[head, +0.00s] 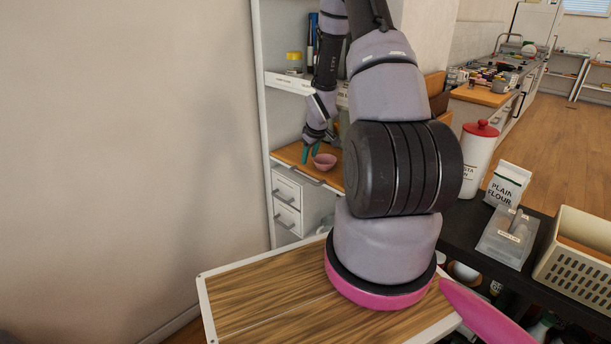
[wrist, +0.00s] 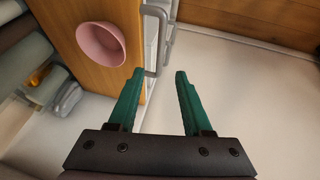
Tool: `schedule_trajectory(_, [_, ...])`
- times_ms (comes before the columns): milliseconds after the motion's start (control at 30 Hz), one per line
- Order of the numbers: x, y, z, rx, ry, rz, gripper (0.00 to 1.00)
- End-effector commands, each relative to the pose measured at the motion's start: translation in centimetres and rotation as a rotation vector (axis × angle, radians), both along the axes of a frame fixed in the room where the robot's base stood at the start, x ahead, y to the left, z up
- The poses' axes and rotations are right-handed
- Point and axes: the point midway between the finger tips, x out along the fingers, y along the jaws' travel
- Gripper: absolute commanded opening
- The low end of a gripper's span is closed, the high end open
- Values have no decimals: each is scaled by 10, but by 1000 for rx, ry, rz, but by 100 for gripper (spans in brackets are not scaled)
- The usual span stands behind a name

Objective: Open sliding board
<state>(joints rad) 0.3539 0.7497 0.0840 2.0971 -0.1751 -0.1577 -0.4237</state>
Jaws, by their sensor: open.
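The sliding board (head: 290,155) is a wooden panel above white drawers in the shelf unit. A grey bar handle (wrist: 163,45) runs along its front edge. A pink bowl stands on the board in the head view (head: 325,161) and the wrist view (wrist: 101,43). My gripper (head: 310,153) has teal fingers and is open and empty, pointing down near the board's front edge. In the wrist view my gripper (wrist: 160,73) has the near end of the handle close to the gap between its fingertips. I cannot tell whether they touch.
Two white drawers (head: 287,204) with grey handles are below the board. A shelf with a yellow-lidded jar (head: 294,62) is above it. A dark counter at right holds a red-lidded canister (head: 478,155), a flour bag (head: 507,185) and a beige basket (head: 577,262). A wall is at left.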

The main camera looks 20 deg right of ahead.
Motion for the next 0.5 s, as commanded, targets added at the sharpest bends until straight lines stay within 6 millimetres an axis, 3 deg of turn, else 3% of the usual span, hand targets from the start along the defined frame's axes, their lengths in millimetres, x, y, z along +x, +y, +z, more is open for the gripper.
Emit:
schedule_trajectory(267, [10,-2,-34,0,4,12,50])
schedule_trajectory(500, [30,-3,-75,1,4,11,50])
